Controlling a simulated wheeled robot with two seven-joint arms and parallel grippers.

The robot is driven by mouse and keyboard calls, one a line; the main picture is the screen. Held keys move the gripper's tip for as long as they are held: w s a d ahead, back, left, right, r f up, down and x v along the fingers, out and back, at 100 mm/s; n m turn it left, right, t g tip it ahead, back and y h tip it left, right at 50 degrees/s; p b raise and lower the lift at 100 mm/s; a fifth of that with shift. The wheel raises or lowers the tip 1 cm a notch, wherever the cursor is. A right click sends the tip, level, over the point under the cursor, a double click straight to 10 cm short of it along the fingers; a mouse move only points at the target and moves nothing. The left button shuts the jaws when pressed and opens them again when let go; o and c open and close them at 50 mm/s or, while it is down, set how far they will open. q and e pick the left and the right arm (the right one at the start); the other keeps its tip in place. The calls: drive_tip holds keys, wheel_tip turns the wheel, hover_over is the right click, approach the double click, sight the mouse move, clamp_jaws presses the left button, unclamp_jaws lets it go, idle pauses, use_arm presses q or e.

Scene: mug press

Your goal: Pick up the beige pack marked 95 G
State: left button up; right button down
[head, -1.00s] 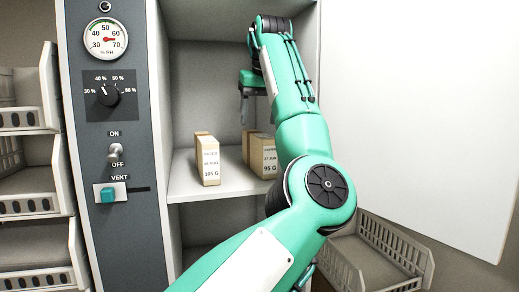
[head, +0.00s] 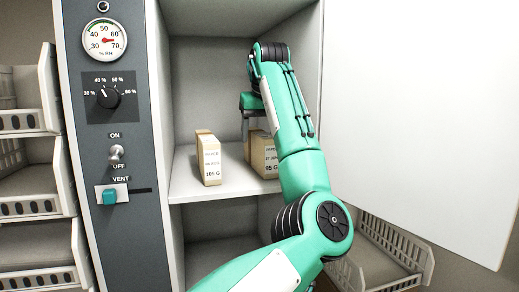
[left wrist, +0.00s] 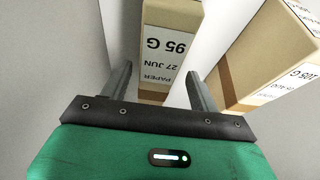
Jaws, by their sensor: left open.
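The beige pack marked 95 G (head: 264,160) stands on the cabinet shelf, partly hidden by my left arm in the head view. In the left wrist view its white label (left wrist: 168,45) reads 95 G, 27 JUN, PAPER, upside down. My left gripper (head: 246,133) is open above the pack's top in the head view. In the left wrist view its two fingers (left wrist: 160,72) lie on either side of the pack, the right one close to its edge. I cannot tell whether they touch it. My right gripper is not in view.
Another beige pack (head: 208,160), marked 105 G in the left wrist view (left wrist: 268,58), stands to the left on the same shelf (head: 190,185). The control panel (head: 112,225) borders the cabinet on the left. A white door panel (head: 420,110) and a wire basket (head: 400,245) are on the right.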

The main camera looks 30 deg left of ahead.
use_arm(q)
drive_tip(key=shift+f+p, duration=0.3)
drive_tip(key=x, duration=0.1)
drive_tip(key=p+x, duration=0.1)
drive_tip(key=x, duration=0.1)
drive_tip(key=shift+w, duration=0.25)
drive_tip(key=shift+a+f+p, duration=0.1)
drive_tip(key=shift+f+p, duration=0.3)
drive_tip(key=shift+f, duration=0.2)
drive_tip(key=shift+w, duration=0.1)
drive_tip(key=c, duration=1.3)
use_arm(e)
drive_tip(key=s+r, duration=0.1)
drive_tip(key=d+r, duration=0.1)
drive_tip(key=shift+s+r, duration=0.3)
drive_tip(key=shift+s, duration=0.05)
